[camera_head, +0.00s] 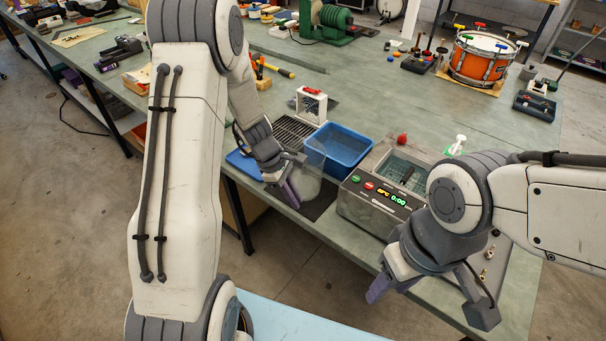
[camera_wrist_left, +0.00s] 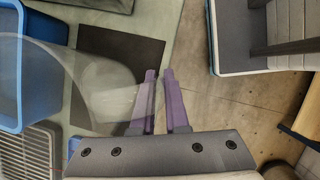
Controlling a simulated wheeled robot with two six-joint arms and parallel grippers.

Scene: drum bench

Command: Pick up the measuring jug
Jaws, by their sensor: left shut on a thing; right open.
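The measuring jug (camera_head: 314,172) is clear and see-through, and stands out faintly in front of the blue tub in the head view. In the left wrist view the jug (camera_wrist_left: 98,85) fills the left side, with its wall beside my fingers. My left gripper (camera_head: 291,194) is shut on the jug at its near left side; its purple fingers (camera_wrist_left: 165,98) are close together. The exact grip point is hard to see through the clear wall.
A dark mat (camera_head: 320,207) lies at the bench edge under the jug area. A blue tub (camera_head: 345,150) stands behind, with a drain grate (camera_head: 290,130) to its left. A metal bath with a lit display (camera_head: 372,205) stands close on the right.

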